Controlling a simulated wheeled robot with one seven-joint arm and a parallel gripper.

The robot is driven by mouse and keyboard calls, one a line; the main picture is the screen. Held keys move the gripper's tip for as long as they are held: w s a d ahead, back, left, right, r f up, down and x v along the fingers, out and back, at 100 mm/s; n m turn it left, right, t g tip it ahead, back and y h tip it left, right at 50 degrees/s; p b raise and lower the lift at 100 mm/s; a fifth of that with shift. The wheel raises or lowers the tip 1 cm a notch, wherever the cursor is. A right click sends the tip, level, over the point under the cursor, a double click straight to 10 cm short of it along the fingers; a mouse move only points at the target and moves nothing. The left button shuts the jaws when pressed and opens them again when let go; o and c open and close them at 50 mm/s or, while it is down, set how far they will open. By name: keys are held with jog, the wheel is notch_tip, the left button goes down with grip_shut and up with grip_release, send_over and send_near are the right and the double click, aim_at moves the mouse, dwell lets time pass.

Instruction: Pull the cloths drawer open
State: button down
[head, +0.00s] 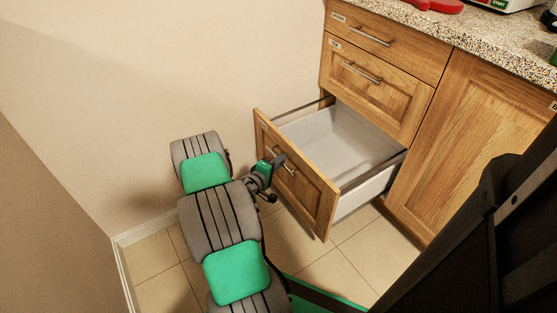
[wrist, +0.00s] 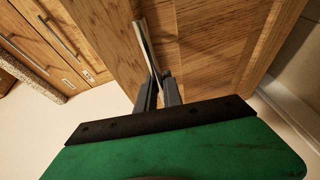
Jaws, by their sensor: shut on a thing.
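The bottom drawer (head: 295,175) of the wooden hutch is pulled well out, and its white inside (head: 335,143) looks empty. Its label is too small to read, so I cannot confirm that it is the cloths drawer. My gripper (head: 281,163) is at the drawer's front and shut on its metal bar handle. In the wrist view, the two dark fingers of my gripper (wrist: 159,88) close around the lower end of the handle (wrist: 147,45), against the wooden front (wrist: 215,45).
Two shut drawers (head: 385,39) (head: 375,85) sit above, and a shut cupboard door (head: 475,140) is to the right. A speckled countertop (head: 480,30) holds a red thing (head: 440,5). A bare wall (head: 220,60) is on the left. Tiled floor (head: 340,255) shows before the drawer.

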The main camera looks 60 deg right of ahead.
jog(key=c, duration=1.8)
grip_release()
jog(key=shift+o, duration=0.2)
jog(key=p+v, duration=0.2)
jog(key=v, duration=0.5)
jog(key=shift+a, duration=0.4)
jog(key=shift+w+r, duration=0.1)
